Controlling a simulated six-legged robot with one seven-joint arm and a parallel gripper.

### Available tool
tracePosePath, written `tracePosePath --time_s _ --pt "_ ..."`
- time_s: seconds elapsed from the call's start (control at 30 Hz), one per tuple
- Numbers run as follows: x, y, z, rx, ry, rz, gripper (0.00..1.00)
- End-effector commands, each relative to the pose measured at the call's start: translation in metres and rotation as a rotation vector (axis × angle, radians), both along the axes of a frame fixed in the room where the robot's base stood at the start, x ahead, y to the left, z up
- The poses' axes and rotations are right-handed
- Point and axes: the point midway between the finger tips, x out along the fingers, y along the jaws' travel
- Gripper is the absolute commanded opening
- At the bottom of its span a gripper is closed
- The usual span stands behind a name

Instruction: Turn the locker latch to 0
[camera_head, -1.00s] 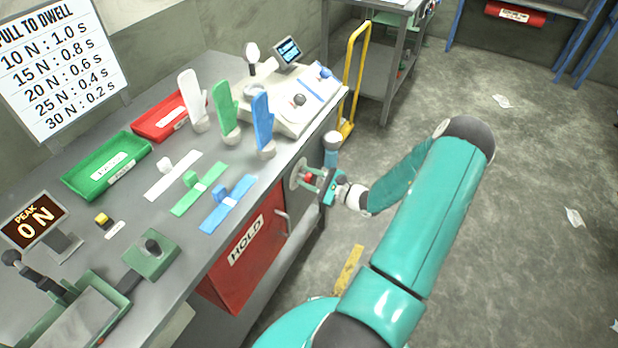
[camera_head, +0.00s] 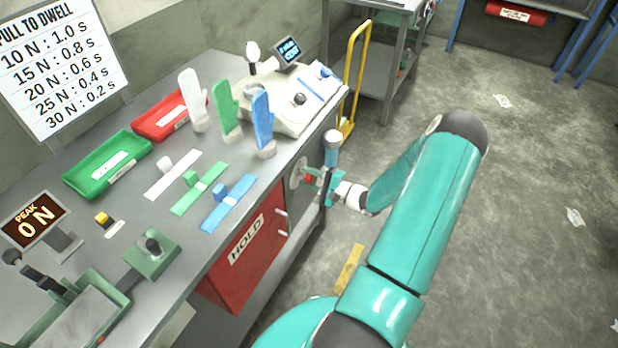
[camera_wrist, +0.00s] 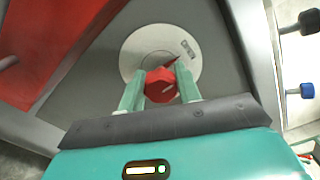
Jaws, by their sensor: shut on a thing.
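The locker latch is a red knob (camera_wrist: 160,86) in front of a round pale dial plate (camera_wrist: 130,52) on the grey bench side. A small red pointer and a dark mark show at the dial's upper right in the wrist view; the mark's figure is too small to read. My gripper (camera_wrist: 160,90) is shut on the red knob, with one green finger on each side. In the head view my gripper (camera_head: 318,182) is at the dial plate (camera_head: 297,173), at the bench's right end. The fingers partly hide the knob there.
A red locker door (camera_head: 243,255) marked HOLD is left of the dial, below the bench top (camera_head: 150,215). Glove forms, colored strips and trays stand on the bench. A yellow hand truck (camera_head: 355,80) stands behind. The floor to the right is mostly clear.

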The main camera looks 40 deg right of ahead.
Motion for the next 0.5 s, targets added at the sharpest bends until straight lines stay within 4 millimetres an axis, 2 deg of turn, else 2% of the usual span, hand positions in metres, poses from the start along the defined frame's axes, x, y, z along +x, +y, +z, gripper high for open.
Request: tracePosePath --time_s 0.37,0.4,0.5 --pt "-0.0001 -0.0001 0.0000 -0.007 -0.002 0.000 0.11" --pt "-0.0001 -0.0001 0.0000 -0.007 -0.001 0.000 0.38" --pt "-0.0001 -0.0001 0.0000 -0.006 -0.001 0.000 0.55"
